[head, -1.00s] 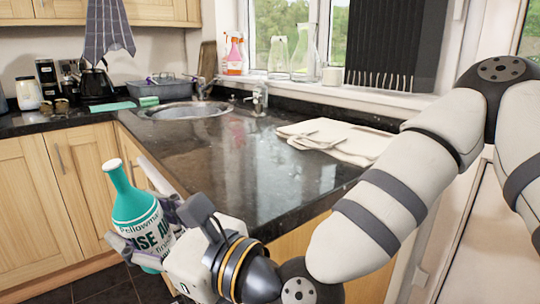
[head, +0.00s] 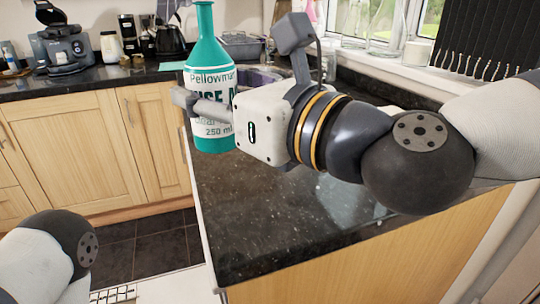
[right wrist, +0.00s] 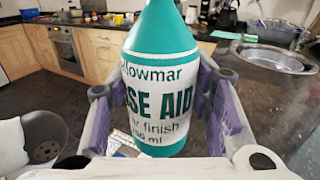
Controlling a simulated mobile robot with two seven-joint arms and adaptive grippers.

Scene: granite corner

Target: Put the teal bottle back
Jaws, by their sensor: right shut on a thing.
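The teal bottle (head: 207,60) with a white label is upright in the head view. My right gripper (head: 205,105) is shut around its body. In the right wrist view the bottle (right wrist: 160,65) fills the middle, with the purple-padded fingers of the right gripper (right wrist: 158,108) on either side. The bottle appears held in the air near the left edge of the black granite counter (head: 270,215); its exact height over it is hard to tell. My left gripper is out of view; only part of my left arm shows at the lower left.
A coffee machine (head: 66,45), a white jar (head: 110,46) and a black kettle (head: 168,38) stand on the back counter. Glass bottles (head: 385,25) stand by the window. The sink (right wrist: 272,58) shows in the right wrist view. The near counter top is clear.

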